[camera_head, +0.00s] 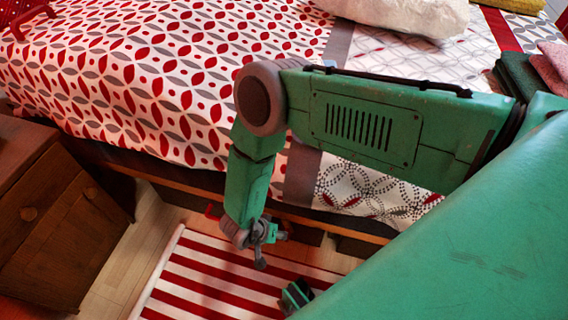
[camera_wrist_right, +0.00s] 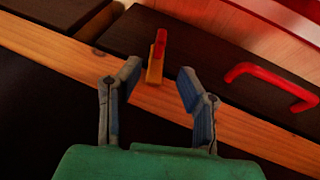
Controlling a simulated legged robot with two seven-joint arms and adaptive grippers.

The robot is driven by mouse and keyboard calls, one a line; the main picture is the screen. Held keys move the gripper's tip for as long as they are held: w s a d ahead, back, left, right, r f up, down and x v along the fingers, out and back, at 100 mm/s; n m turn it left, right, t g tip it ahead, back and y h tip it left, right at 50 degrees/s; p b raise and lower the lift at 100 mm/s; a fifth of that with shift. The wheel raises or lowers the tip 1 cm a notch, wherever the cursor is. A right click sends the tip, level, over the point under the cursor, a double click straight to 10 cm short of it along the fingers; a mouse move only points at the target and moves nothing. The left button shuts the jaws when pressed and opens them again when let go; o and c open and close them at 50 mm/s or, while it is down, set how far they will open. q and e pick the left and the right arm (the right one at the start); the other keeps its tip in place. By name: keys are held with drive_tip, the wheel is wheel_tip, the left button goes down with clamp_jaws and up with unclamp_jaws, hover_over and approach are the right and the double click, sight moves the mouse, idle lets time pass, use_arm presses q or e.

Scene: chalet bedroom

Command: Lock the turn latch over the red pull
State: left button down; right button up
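The turn latch (camera_wrist_right: 155,62), a small wooden piece with a red tip, shows in the right wrist view. It stands across the wooden rail, and its red tip overlaps the edge of a dark panel. The red pull (camera_wrist_right: 272,80) is a curved bar on that panel, to the right of the latch and apart from it. My right gripper (camera_wrist_right: 160,76) is open, its fingers on either side of the latch in the picture; I cannot tell any contact. In the head view my right gripper (camera_head: 262,254) hangs low beside the bed.
The bed (camera_head: 150,70) with a red-patterned cover stands just behind my right gripper. A red-and-white striped rug (camera_head: 205,275) lies on the floor below. A wooden cabinet (camera_head: 55,225) stands at the left. A wooden rail (camera_wrist_right: 250,140) runs diagonally below the dark panel.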

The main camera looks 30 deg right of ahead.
drive_tip(key=b+x, duration=0.2)
drive_tip(key=x, duration=0.6)
drive_tip(key=shift+a+b, duration=0.2)
drive_tip(key=shift+b, duration=0.2)
drive_tip(key=shift+d+f, duration=0.4)
drive_tip(key=shift+f, duration=0.05)
